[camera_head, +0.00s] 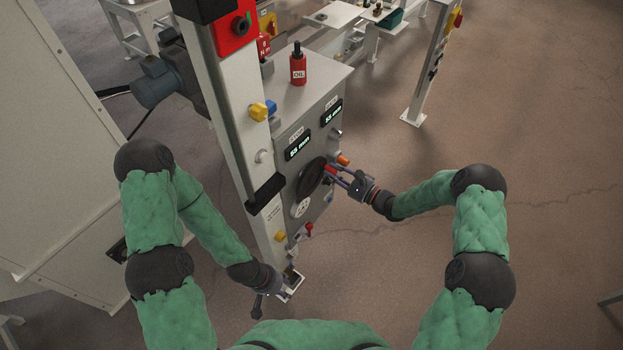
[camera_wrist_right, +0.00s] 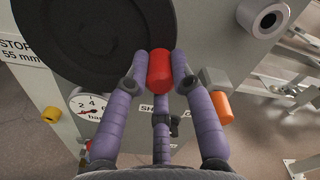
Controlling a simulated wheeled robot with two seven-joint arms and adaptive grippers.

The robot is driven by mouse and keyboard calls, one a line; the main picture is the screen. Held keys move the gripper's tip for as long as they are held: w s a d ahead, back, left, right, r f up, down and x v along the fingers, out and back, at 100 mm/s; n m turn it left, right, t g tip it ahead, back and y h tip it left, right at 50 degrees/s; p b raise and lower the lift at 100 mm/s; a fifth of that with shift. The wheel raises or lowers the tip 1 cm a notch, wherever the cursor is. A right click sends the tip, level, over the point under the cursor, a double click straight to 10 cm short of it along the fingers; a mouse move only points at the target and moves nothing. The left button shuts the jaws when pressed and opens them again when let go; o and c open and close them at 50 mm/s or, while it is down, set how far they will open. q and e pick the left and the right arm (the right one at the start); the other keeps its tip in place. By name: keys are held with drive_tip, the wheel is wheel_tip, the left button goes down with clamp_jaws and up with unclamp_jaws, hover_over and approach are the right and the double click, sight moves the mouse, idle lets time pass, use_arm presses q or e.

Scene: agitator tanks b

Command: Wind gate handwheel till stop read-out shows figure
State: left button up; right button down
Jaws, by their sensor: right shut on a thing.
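The black gate handwheel (camera_head: 311,178) is on the front of the grey cabinet; it fills the upper left of the right wrist view (camera_wrist_right: 85,38). Its red grip (camera_wrist_right: 159,72) is between the purple fingers of my right gripper (camera_wrist_right: 160,65), which is shut on it. The right gripper also shows in the head view (camera_head: 336,174). The stop read-out (camera_head: 298,148) appears to show 55 mm, and the second read-out (camera_head: 332,113) 55 mm too. A plate in the wrist view (camera_wrist_right: 22,52) reads STOP 55 mm. My left gripper (camera_head: 272,291) is low by the post, its fingers unclear.
A red oil bottle (camera_head: 298,68) stands on the cabinet top. A pale post (camera_head: 233,95) rises left of the panel. An orange knob (camera_wrist_right: 222,107) and a pressure gauge (camera_wrist_right: 88,104) are near the wheel.

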sight(322, 176)
drive_tip(key=shift+s+a+f+m, duration=0.1)
drive_tip(key=shift+f+m, duration=0.15)
drive_tip(key=shift+m, duration=0.05)
drive_tip(key=m, duration=0.1)
drive_tip(key=f+m, duration=0.1)
drive_tip(key=m, duration=0.1)
drive_tip(key=f+m, duration=0.1)
drive_tip(key=shift+s+a+f+m+b, duration=0.25)
drive_tip(key=shift+s+a+m+b, duration=0.05)
drive_tip(key=shift+s+m+b, duration=0.1)
